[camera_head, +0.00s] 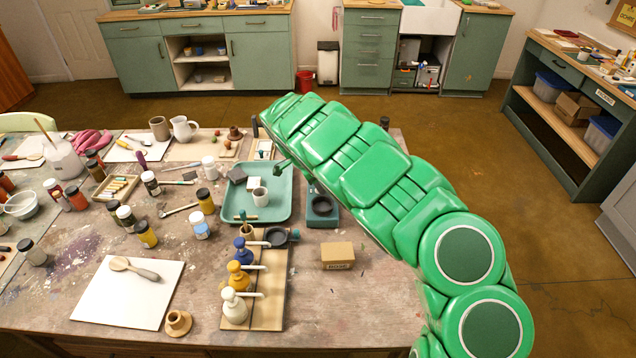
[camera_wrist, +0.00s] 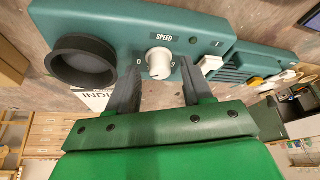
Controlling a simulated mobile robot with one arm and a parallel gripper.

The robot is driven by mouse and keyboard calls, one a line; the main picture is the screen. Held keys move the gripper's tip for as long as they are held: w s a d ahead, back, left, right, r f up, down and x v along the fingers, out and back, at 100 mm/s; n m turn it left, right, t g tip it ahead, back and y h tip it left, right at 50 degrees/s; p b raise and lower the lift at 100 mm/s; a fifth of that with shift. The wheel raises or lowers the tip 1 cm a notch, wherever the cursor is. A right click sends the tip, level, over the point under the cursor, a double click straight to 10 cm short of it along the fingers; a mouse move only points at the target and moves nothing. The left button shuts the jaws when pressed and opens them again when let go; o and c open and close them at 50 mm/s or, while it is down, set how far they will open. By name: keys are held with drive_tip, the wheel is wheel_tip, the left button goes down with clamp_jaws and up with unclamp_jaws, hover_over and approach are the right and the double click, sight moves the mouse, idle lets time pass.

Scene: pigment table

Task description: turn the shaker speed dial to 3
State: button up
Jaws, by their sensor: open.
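The shaker is a teal box with a black round cup. In the head view its cup end (camera_head: 321,210) shows beside the green tray, and my arm covers the rest. In the wrist view the shaker (camera_wrist: 120,27) fills the top, with the word SPEED above a white dial (camera_wrist: 159,62). A 0 is printed left of the dial; a mark to its right is partly covered. I cannot read the dial's setting. My gripper (camera_wrist: 162,74) is open, with one dark finger on each side of the dial. Contact with the dial cannot be told. My arm hides the gripper in the head view.
The green tray (camera_head: 230,207) with a small cup stands left of the shaker. A cardboard box (camera_head: 338,256) lies in front of it. Pump bottles on a wooden board (camera_head: 268,312) stand at the front left. The tabletop right of the cardboard box is mostly clear.

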drive_tip(key=shift+f, duration=0.1)
clamp_jaws()
